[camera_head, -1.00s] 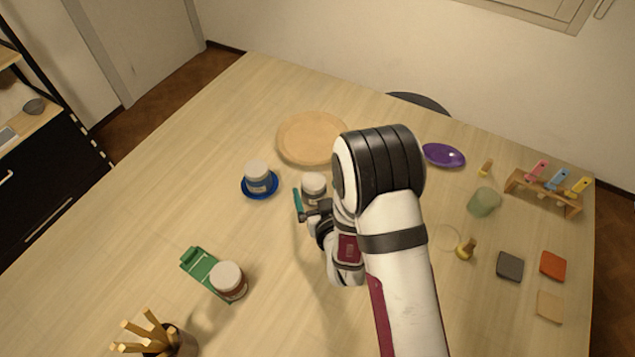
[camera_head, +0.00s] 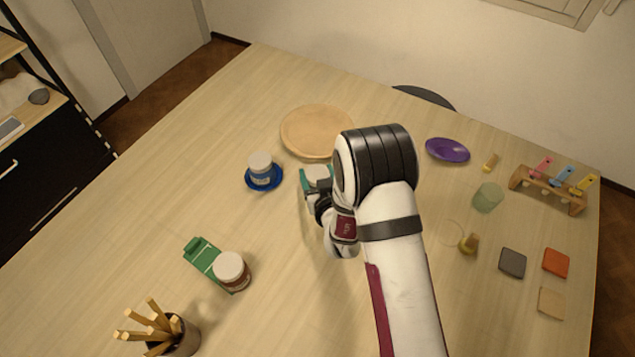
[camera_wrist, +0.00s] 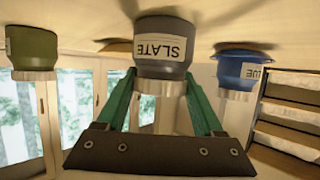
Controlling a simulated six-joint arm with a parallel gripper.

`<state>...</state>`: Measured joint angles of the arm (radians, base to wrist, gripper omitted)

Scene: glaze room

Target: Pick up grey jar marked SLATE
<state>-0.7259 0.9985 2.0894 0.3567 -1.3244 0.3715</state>
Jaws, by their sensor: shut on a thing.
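The grey jar marked SLATE (camera_wrist: 163,48) appears upside down in the wrist view, its label facing the camera and its pale lid lowest in the picture. My gripper (camera_wrist: 160,92) has teal fingers on both sides of the jar and is shut on it. In the head view the jar's pale lid (camera_head: 318,171) shows between the fingers, and my arm hides much of its body. The jar is upright at the tabletop; I cannot tell whether its base is clear of the wood.
A blue jar (camera_head: 261,164) stands on a blue saucer (camera_head: 264,186) to the left. A round wooden board (camera_head: 317,127) lies behind. An olive jar (camera_wrist: 33,48) shows in the wrist view.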

